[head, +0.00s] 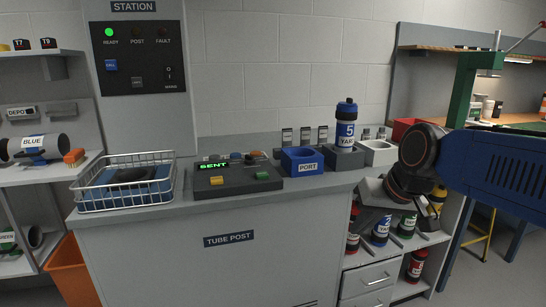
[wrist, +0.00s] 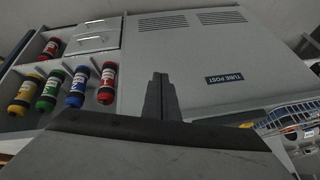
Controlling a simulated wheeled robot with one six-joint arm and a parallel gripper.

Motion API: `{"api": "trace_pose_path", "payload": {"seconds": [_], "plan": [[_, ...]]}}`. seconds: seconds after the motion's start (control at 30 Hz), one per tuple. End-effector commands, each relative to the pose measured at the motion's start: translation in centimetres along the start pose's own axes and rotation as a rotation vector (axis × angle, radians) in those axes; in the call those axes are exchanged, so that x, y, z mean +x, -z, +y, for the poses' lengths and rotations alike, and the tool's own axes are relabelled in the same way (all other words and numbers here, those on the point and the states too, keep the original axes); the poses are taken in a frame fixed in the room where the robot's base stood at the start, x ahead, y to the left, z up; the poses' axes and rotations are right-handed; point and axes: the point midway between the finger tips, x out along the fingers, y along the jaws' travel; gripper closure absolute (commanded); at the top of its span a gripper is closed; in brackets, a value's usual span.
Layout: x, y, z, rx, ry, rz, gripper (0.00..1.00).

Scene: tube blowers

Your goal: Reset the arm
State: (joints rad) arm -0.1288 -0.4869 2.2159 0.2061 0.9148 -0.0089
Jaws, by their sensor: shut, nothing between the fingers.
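My gripper (wrist: 159,88) is shut and empty in the wrist view, its two dark fingers together in front of the grey TUBE POST counter front. In the head view my blue and black arm comes in from the right. Its wrist hangs beside the counter's right end, above the shelves of canisters. The fingertips cannot be made out clearly there. Nothing is seen held.
A blue-capped canister (head: 346,130) stands upright on a grey block by the blue PORT box (head: 303,162). The control box (head: 238,177) reads SENT. A wire basket (head: 124,191) sits at left. Several canisters (wrist: 75,88) are on the shelves below.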

Motion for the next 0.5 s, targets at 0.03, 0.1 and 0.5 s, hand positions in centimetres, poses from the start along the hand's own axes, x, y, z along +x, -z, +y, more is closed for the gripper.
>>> {"api": "trace_pose_path", "payload": {"seconds": [0.03, 0.1, 0.5], "plan": [[-0.2, -2.1, 1.2, 0.002, -0.024, -0.004, 1.00], [-0.2, -5.0, 2.8, 0.002, -0.058, -0.014, 1.00], [0.9, -17.6, 8.9, 0.003, -0.209, -0.065, 1.00]]}}
